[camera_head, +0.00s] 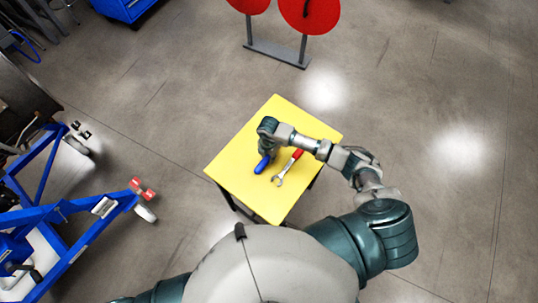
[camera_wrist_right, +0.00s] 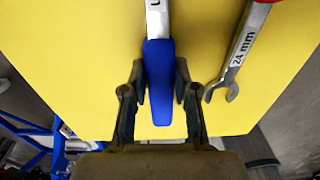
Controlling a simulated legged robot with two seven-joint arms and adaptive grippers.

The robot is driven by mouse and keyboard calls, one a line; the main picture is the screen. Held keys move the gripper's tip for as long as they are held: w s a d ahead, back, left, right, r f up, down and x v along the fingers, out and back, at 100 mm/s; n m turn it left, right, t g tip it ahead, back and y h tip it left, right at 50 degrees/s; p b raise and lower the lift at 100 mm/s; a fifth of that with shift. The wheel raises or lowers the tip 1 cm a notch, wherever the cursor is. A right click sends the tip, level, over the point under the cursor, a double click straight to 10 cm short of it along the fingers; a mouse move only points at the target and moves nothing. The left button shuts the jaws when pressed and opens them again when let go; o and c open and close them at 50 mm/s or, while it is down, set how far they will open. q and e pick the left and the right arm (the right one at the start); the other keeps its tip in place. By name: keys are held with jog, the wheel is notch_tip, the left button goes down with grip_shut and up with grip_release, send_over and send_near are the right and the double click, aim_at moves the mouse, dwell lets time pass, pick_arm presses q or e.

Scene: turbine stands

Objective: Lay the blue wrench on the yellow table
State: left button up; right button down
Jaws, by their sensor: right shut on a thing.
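The yellow table (camera_head: 232,165) stands below my right arm, and its top fills much of the right wrist view (camera_wrist_right: 75,60). The blue wrench (camera_head: 262,165) is over the left part of the tabletop in the head view. In the right wrist view its blue handle (camera_wrist_right: 159,100) lies between the two fingers of my right gripper (camera_wrist_right: 160,85), which is shut on it. The wrench's silver shaft runs out of the top of that view. The wrench is at or close to the tabletop; I cannot tell whether it touches. My left gripper is not in view.
A wrench with a red handle (camera_head: 295,157) and a silver open end marked 24 mm (camera_wrist_right: 236,57) lies on the table, right of the blue one. A blue wheeled frame (camera_head: 90,211) stands at left. Red discs on a stand (camera_head: 277,53) are beyond the table.

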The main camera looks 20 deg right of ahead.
jog(key=shift+d, duration=0.1)
jog(key=shift+d+f, duration=0.25)
jog(key=shift+f, duration=0.05)
jog(key=c, duration=1.1)
grip_release()
jog(key=shift+c, duration=0.2)
jog(key=o, duration=0.3)
jog(key=shift+d, duration=0.1)
jog(key=shift+o, duration=0.9)
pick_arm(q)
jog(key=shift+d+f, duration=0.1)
pick_arm(e)
jog(key=shift+a, duration=0.3)
jog(key=shift+r, duration=0.1)
